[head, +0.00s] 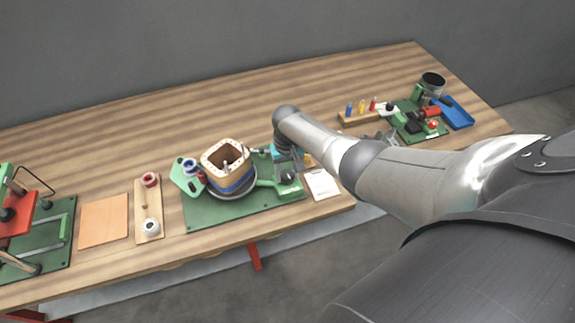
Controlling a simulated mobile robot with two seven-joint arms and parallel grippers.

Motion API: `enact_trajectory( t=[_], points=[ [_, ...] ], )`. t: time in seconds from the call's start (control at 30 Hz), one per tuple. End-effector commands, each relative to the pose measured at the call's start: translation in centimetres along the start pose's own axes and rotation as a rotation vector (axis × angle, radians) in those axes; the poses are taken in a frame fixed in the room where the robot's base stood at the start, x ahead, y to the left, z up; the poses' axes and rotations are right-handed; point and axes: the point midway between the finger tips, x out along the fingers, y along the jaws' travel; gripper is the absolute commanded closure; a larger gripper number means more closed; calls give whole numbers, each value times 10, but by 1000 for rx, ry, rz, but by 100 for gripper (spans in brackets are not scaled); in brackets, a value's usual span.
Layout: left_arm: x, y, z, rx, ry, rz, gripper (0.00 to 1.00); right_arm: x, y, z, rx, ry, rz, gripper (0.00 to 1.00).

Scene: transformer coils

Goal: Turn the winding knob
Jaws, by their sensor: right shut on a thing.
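The winding stand is a green base (212,216) at the middle front of the table. It carries a square wooden coil form (224,156) with a blue band, on a round grey plate. A black winding knob (288,177) is at the right end of the stand. My right arm comes in from the right, and my right gripper (291,158) points down at this end. It is shut on the knob, but my wrist and the small scale hide most of the fingers and the contact. My left gripper is not in view.
A white sheet (322,185) lies right of the stand. A board with spools (148,211), an orange sheet (103,222) and a red and green press (22,227) stand left. Another green fixture (405,121) and a blue tray (456,113) are at the far right. The back of the table is clear.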

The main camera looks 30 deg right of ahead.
Motion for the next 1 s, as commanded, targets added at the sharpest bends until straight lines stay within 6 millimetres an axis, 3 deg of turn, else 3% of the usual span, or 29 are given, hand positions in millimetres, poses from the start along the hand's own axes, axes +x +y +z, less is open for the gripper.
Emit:
enact_trajectory(
  t=[1.0],
  points=[
    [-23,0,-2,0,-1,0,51,0,-2,-1,967,0,-1,100]
  ],
)
